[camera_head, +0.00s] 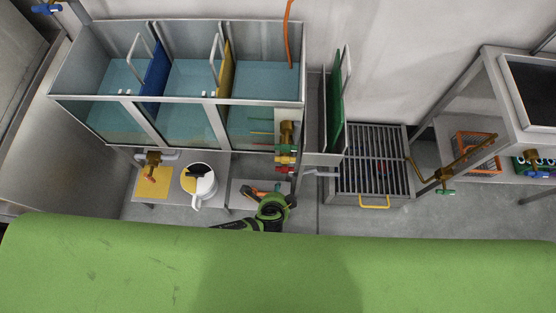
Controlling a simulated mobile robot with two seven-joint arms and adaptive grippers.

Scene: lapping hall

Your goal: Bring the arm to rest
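A green and black jointed part, which looks like one of my arms, shows just beyond a broad scuffed green surface (290,265) that fills the bottom of the view. The part sits low at the centre, below the right end of a steel tank (180,101). I can make out no gripper fingers on it, and cannot tell which arm it is. Neither gripper can be made out, and nothing is seen held. The green surface hides whatever lies below and behind it.
The tank has three water-filled compartments, with brass valves (287,133) jutting from its front. A white jug (201,183) and yellow sheet (154,182) lie below it. A steel stand is at right.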

